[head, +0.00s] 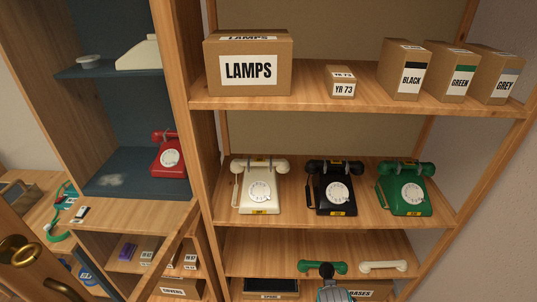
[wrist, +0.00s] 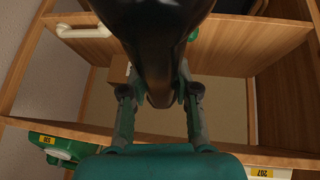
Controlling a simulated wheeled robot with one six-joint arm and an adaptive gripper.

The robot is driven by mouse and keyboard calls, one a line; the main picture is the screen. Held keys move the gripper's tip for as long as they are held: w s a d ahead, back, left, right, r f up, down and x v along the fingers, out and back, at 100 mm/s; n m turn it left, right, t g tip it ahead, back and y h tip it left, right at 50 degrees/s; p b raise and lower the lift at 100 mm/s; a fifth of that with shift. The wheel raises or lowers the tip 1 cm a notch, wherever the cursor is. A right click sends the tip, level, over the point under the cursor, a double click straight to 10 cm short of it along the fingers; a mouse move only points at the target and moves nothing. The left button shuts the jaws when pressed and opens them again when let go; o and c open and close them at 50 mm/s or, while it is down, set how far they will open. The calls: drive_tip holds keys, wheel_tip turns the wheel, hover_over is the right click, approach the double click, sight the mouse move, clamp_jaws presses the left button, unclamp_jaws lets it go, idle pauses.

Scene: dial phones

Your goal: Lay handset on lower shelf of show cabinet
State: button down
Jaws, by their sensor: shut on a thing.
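My gripper (head: 333,290) is at the bottom of the head view, in front of the low shelf of the wooden rack. It is shut on a glossy black handset (wrist: 165,40), which fills the upper middle of the wrist view between the two fingers. The dark-blue-lined cabinet at the left looks like the show cabinet. Its lower shelf (head: 128,186) holds a red dial phone (head: 168,155) at the right and a pale patch at the left. The handset is well away from it.
Cream (head: 259,190), black (head: 334,190) and green (head: 404,190) phones stand on the rack's middle shelf. Green (head: 322,267) and cream (head: 384,266) handsets lie on the shelf below. A wooden upright (head: 180,90) separates cabinet and rack. A door with a brass knob (head: 18,251) is lower left.

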wheel_tip(320, 180, down, 6)
drive_tip(key=s, duration=0.1)
drive_tip(key=shift+s, duration=0.4)
